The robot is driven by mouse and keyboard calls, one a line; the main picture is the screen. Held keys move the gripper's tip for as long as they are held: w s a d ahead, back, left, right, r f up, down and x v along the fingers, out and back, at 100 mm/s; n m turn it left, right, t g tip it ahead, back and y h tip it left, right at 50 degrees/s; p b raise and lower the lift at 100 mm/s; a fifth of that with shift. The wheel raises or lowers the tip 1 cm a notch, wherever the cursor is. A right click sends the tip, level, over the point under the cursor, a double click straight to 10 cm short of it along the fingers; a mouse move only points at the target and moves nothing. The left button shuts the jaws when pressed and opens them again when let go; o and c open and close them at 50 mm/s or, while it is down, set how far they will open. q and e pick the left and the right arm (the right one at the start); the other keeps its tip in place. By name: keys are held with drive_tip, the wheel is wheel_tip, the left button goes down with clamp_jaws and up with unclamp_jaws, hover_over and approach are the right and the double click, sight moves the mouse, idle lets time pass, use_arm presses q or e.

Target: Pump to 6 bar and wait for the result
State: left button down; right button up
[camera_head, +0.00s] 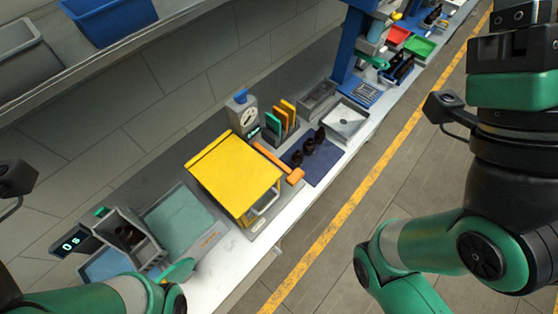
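A grey unit with a round dial gauge (248,117) and a blue cap stands at the back of the bench; I cannot read its needle. A small dark display sits at its foot, too small to read. An orange lever (273,160) with a thick orange end lies beside the yellow box, pointing toward the bench front. The yellow-lidded box (232,172) has a metal handle at its front and its lid looks down; its inside is hidden. A timer display (72,242) at the left reads "0 s". Both my arms are partly in view, but neither gripper's fingertips show.
Several dark bottles (309,147) stand on a dark blue mat (318,169). Coloured folders (282,119) stand behind them. A grey tray (345,120) lies to the right. A grey bin (128,237) and a green mat (180,222) are at the left. The floor has a yellow line (340,213).

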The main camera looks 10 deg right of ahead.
clamp_jaws()
idle(0.3)
idle(1.6)
